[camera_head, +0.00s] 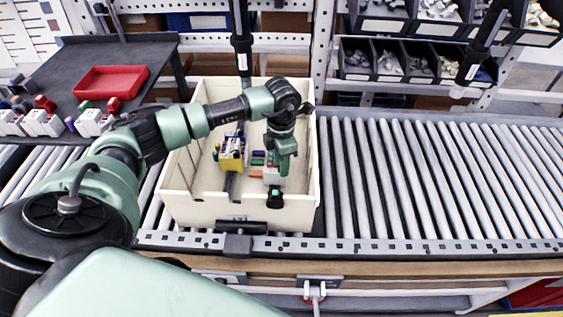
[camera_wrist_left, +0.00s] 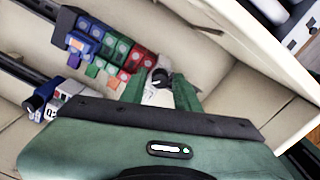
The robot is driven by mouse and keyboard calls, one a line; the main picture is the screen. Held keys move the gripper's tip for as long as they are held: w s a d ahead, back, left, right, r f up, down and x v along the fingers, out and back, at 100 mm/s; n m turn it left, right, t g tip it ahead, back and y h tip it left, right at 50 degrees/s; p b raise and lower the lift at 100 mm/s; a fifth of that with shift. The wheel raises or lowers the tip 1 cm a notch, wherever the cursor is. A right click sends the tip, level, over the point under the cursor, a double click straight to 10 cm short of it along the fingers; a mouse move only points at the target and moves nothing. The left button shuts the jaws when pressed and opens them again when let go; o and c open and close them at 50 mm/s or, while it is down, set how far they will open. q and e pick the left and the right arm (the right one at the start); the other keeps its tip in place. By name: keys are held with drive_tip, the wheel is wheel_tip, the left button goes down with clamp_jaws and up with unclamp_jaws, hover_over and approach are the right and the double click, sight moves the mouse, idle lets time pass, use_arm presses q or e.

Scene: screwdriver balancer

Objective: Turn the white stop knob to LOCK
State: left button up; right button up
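My left gripper (camera_head: 283,165) reaches down into the cream crate (camera_head: 190,208). In the left wrist view its two green fingers (camera_wrist_left: 160,92) stand apart, one on each side of a white part (camera_wrist_left: 157,97) with a black top. I cannot tell whether they touch it, or whether this is the stop knob. No LOCK marking is readable. In the head view a white block (camera_head: 272,179) shows just below the fingers, partly hidden by them. My right gripper is not in view.
Blue, green and red blocks (camera_wrist_left: 108,48) sit in a row beside the fingers. A yellow device (camera_head: 231,155) stands left in the crate. The crate walls rise close around my gripper. The roller conveyor (camera_head: 430,185) to the right is clear.

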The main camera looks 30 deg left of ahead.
use_arm(q)
clamp_jaws()
drive_tip(key=shift+n+b, duration=0.3)
drive_tip(key=shift+n, duration=0.5)
drive_tip(key=n+b, duration=0.1)
drive_tip(key=n, duration=0.4)
drive_tip(key=n+b, duration=0.1)
drive_tip(key=n, duration=0.4)
drive_tip(key=shift+n, duration=0.3)
drive_tip(key=n, duration=0.5)
drive_tip(key=shift+r+n, duration=0.1)
drive_tip(key=shift+n, duration=0.2)
